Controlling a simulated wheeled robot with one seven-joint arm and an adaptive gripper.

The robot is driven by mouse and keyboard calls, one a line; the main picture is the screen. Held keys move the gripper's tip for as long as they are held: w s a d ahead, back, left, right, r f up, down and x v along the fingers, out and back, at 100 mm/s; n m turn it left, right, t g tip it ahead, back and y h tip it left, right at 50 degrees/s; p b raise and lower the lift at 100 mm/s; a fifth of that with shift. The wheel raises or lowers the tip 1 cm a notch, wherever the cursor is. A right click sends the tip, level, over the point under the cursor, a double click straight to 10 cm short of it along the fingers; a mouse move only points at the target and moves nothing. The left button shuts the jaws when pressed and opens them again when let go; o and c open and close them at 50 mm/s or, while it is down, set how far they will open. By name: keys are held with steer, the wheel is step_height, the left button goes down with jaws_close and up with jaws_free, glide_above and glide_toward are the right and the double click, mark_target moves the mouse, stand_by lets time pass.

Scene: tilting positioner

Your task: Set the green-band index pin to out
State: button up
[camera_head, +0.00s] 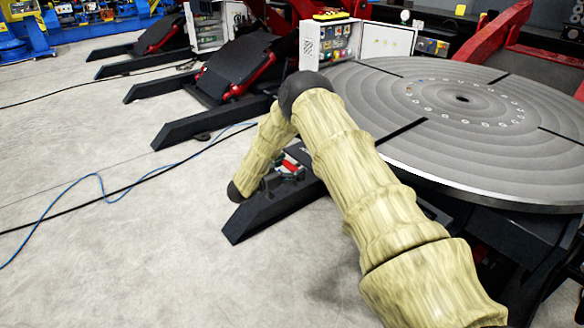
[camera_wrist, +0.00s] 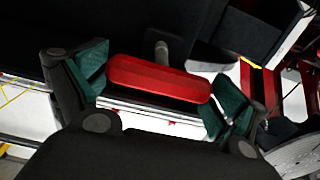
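In the wrist view a red rounded bar (camera_wrist: 158,78) lies between the two fingers of my gripper (camera_wrist: 158,86), with a grey post (camera_wrist: 161,50) behind it. The fingers stand wide apart with dark green pads, one by each end of the bar. Whether the pads touch the bar I cannot tell. I see no green band on it, so I cannot tell if it belongs to the green-band index pin.
A large round grey table (camera_head: 480,160) with slots fills the right. Other dark positioners with red arms (camera_head: 255,72) stand behind. A white control cabinet (camera_head: 330,42) is at the back.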

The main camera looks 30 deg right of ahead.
steer(key=c, duration=0.9)
steer(key=shift+o, duration=0.2)
steer(key=shift+s+a+f, duration=0.15)
steer(key=shift+a, duration=1.9)
steer(key=o, duration=1)
steer(key=shift+o, duration=1)
steer(key=shift+a, duration=0.25)
steer(key=shift+d, duration=0.3)
steer(key=s+a, duration=0.1)
steer(key=a, duration=1.1)
